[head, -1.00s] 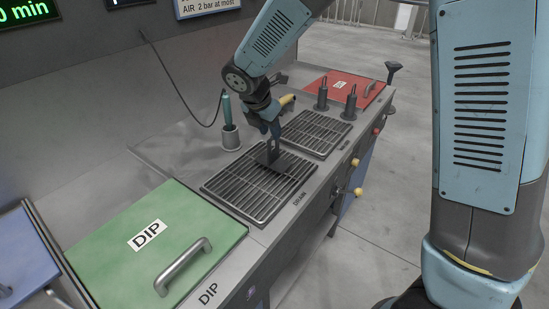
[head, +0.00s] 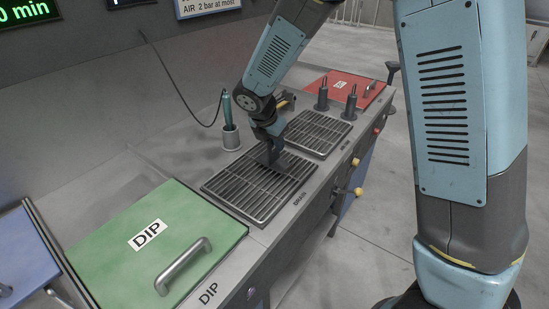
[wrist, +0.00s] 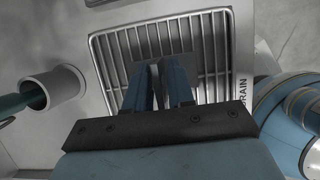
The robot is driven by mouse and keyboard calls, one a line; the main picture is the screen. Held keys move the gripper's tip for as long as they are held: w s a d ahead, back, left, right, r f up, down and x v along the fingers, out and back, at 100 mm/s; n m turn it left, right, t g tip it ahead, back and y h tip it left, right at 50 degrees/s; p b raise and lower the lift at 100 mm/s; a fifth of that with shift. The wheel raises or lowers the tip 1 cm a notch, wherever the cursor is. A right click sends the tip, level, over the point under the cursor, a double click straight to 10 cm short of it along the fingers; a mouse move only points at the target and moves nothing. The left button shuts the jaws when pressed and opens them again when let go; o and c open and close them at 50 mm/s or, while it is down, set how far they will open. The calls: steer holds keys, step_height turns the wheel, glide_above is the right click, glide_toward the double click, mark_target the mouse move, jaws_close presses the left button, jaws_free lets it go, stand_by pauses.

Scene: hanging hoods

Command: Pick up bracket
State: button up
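The bracket (head: 271,158) is a small dark grey piece resting on the near drain grate (head: 240,192). In the wrist view its flat dark plate (wrist: 178,62) shows beyond the fingertips, over the grate bars. My gripper (head: 270,142) points down right at the bracket. In the wrist view my gripper's two blue fingers (wrist: 159,72) stand apart with a narrow gap, one on each side of the bracket's middle. The fingers hide much of the bracket, and contact with it cannot be made out.
A holder cup (head: 230,137) with a teal-handled tool stands left of the gripper. A second grate (head: 318,132), two dark upright handles (head: 350,104) and a red lid (head: 345,88) lie beyond. A green DIP lid (head: 150,240) with a raised handle is nearer.

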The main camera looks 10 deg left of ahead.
jaws_close()
stand_by(1.1)
